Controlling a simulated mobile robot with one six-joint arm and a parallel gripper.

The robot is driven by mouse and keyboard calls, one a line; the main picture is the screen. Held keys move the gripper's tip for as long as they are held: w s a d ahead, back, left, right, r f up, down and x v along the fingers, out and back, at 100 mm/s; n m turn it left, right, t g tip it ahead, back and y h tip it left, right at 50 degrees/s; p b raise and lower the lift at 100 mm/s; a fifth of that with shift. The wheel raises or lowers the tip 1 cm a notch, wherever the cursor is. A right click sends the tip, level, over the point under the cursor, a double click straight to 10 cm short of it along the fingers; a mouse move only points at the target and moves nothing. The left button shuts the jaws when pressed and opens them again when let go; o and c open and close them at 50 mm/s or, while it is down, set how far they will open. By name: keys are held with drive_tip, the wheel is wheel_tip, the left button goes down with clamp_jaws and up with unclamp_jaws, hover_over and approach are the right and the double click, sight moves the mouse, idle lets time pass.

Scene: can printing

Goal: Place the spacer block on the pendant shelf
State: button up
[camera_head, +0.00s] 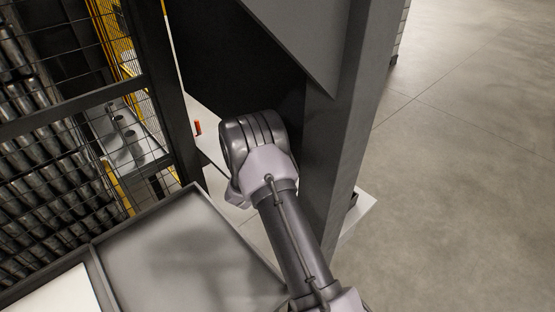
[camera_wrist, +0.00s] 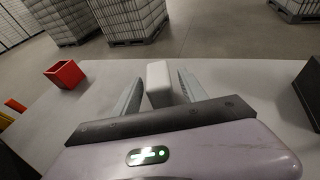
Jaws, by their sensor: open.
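A pale, upright block (camera_wrist: 159,88), which looks like the spacer block, stands on a light grey surface (camera_wrist: 225,95) in the wrist view. My gripper (camera_wrist: 160,77) is open, with one finger on each side of the block. A gap shows on both sides, narrower on the right. The block's lower part is hidden by the gripper body. In the head view my arm reaches away from the camera, and the gripper and block are hidden behind it and the dark panels. I cannot tell which surface is the pendant shelf.
A red open box (camera_wrist: 66,75) stands to the left on the surface, and a dark object (camera_wrist: 309,88) at the right. Pallets of white goods (camera_wrist: 130,20) stand beyond. In the head view a dark post (camera_head: 345,130) is close beside my arm; a mesh fence (camera_head: 70,110) is left.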

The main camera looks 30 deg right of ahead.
drive_tip(key=shift+a+r+p, duration=0.15)
drive_tip(key=shift+r+p, duration=0.15)
drive_tip(key=shift+r, duration=0.05)
drive_tip(key=p+v, duration=0.2)
drive_tip(key=v, duration=0.9)
drive_tip(key=shift+s+a+p, duration=0.15)
drive_tip(key=shift+s+p, duration=0.05)
drive_tip(key=shift+p, duration=0.2)
drive_tip(key=shift+s+a, duration=0.1)
